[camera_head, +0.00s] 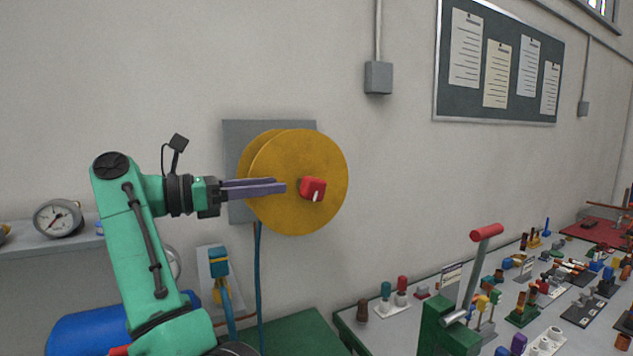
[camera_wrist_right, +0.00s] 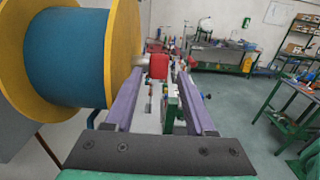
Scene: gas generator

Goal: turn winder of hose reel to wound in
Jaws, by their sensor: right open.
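The hose reel (camera_head: 290,215) is mounted on a grey plate on the wall and has two round yellow flanges. In the right wrist view the reel's blue middle (camera_wrist_right: 68,55) shows between the yellow flanges. Its winder, a red knob (camera_head: 313,188) with a white mark, sticks out from the front flange. My right gripper (camera_head: 286,187) is level with the knob and just to its left in the head view. In the wrist view the red winder (camera_wrist_right: 157,66) appears between its two parted purple fingers, near the tips; contact cannot be told. My left gripper is out of view.
A blue hose (camera_head: 257,290) hangs below the reel. A green lever stand with a red handle (camera_head: 487,232) rises at the lower right. A table of small parts (camera_head: 400,325) lies behind it. A pressure gauge (camera_head: 58,218) sits at left.

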